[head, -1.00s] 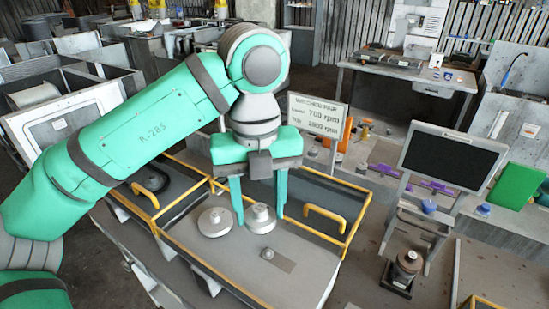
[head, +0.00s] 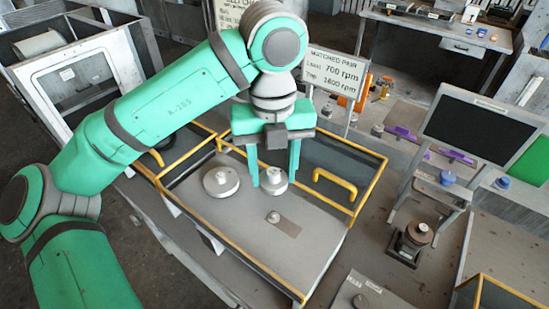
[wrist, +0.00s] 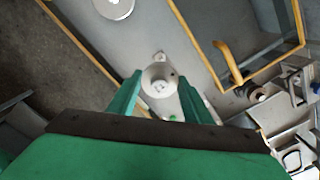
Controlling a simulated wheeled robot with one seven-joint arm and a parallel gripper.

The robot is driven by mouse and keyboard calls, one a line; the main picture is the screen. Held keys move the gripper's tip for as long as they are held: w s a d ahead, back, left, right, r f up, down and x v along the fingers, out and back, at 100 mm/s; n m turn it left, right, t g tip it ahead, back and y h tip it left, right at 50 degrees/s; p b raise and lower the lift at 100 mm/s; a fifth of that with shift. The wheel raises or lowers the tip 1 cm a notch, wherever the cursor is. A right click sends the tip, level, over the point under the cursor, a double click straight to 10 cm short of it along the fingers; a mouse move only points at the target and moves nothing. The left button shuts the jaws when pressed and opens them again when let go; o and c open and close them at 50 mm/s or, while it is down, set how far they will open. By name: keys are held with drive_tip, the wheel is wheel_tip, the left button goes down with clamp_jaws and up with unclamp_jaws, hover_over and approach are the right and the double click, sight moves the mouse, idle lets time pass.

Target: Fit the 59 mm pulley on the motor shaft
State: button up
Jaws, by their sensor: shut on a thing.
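My gripper (head: 274,184) points down over the grey bench top, its two green fingers on either side of a pale stepped pulley (head: 273,177). It is shut on this pulley, which also shows between the fingers in the wrist view (wrist: 159,79). I cannot tell whether the pulley touches the surface. A wider pale disc pulley (head: 221,182) lies just to the left. I cannot read a 59 mm mark on either. A small round stub on a plate (head: 285,226) sits in front of them; I cannot tell whether it is the motor shaft.
Yellow rails (head: 366,195) and a yellow handle (head: 336,184) edge the bench top. A sign (head: 335,73) reading "MATCHED PAIR" stands behind. A dark-based cylindrical unit (head: 412,240) and a black screen on a stand (head: 480,130) are at right. The bench top's front is clear.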

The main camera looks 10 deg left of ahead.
approach(274, 214)
drive_tip(key=shift+s+f, duration=0.1)
drive_tip(key=shift+f, duration=2.45)
drive_tip(key=shift+f, duration=0.45)
drive_tip(key=shift+f, duration=0.6)
drive_tip(key=shift+w+f, duration=0.1)
drive_tip(key=shift+w, duration=0.1)
drive_tip(key=shift+s+f, duration=0.1)
drive_tip(key=shift+f, duration=0.05)
drive_tip(key=shift+s, duration=0.1)
drive_tip(key=o, duration=1.2)
drive_tip(key=shift+c, duration=0.2)
